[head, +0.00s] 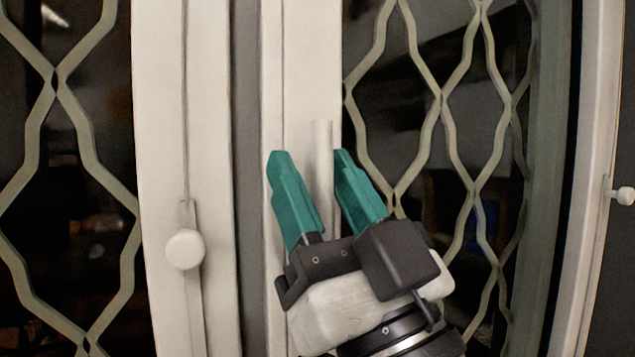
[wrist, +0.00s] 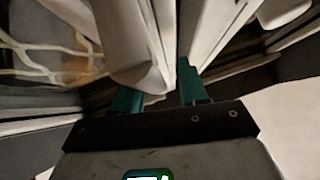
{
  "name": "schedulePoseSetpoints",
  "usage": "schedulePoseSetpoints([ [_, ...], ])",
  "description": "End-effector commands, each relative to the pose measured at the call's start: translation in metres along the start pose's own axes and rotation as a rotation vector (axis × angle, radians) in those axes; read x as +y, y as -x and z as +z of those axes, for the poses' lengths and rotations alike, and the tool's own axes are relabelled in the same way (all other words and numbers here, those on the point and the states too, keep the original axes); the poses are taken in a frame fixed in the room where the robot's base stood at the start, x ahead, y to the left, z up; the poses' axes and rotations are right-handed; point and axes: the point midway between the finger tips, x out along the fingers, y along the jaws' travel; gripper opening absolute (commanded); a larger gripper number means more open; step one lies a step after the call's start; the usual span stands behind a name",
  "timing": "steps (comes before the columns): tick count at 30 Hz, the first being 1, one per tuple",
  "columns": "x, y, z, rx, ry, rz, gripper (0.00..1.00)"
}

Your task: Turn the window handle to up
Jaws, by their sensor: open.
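The window handle (head: 323,140) is a plain off-white bar on the white window frame. Its visible upper part stands upright in the head view; its lower part is hidden behind my gripper. My gripper (head: 311,156) has two teal fingers, spread open, reaching up from below with one on each side of the bar in the picture. The right fingertip looks close to the bar, and a wider gap shows on the left. I cannot tell whether either touches. In the wrist view, a large pale rounded bar, probably the handle (wrist: 132,65), ends near the open fingers (wrist: 158,88).
A white frame post with a round white knob (head: 185,250) stands left of my gripper. Another small knob (head: 624,196) is on the far right frame. A diamond-pattern metal grille (head: 440,95) covers the dark glass at right, and a similar one (head: 57,75) is at left.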

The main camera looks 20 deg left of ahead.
Motion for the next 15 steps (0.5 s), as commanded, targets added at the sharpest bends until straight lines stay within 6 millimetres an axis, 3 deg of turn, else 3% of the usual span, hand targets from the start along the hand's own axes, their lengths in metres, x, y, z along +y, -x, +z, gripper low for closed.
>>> schedulePoseSetpoints([
  [5,0.001,0.011,0.002,-0.001,0.001,0.002,0.43],
  [15,0.001,0.074,0.003,-0.001,-0.002,0.002,0.43],
])
